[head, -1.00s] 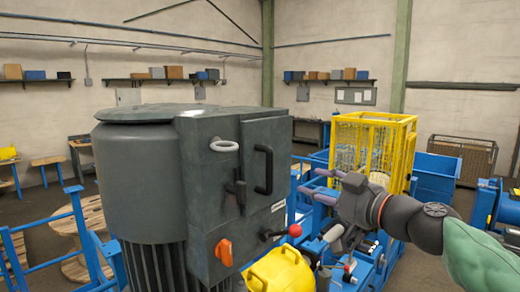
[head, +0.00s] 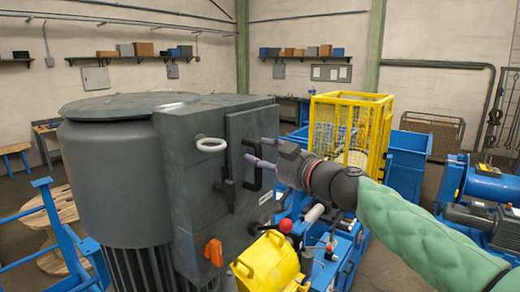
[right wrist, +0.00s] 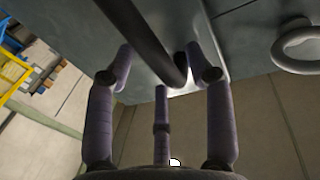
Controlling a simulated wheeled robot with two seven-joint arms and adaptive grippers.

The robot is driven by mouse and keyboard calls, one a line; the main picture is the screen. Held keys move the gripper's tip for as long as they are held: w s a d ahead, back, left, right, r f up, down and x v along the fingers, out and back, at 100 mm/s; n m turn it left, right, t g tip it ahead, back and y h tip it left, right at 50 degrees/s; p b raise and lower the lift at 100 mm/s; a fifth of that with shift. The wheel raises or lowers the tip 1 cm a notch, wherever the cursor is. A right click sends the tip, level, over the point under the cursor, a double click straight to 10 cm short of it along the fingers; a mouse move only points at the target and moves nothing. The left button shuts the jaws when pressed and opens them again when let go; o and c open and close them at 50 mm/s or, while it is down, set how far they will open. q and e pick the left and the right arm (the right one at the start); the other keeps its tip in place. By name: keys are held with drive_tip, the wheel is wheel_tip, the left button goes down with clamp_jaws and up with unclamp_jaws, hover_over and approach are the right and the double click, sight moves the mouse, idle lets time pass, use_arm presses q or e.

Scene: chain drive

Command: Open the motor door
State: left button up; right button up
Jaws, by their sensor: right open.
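The motor (head: 112,190) is a large grey drum with a box housing on its right side. The motor door (head: 246,130) is the panel on that housing and looks closed. Its black bar handle (head: 254,180) stands on the door's face, with a black latch (head: 226,185) to the left of it. My right gripper (head: 260,152) is open at the upper part of the handle. In the right wrist view the handle (right wrist: 143,32) runs between the spread fingers of my right gripper (right wrist: 155,65); I cannot tell whether they touch it. My left gripper is not in view.
A pale ring (head: 211,145) and an orange switch (head: 213,252) project from the housing. A yellow bin (head: 267,262) and a red-knobbed lever (head: 286,226) stand below the door. A yellow cage (head: 345,125) is behind. Blue rails (head: 60,225) stand at left.

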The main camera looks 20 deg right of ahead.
drive_tip(key=shift+w+a, duration=0.3)
drive_tip(key=shift+w, duration=0.35)
drive_tip(key=shift+s, duration=0.1)
clamp_jaws()
drive_tip(key=shift+d, duration=0.1)
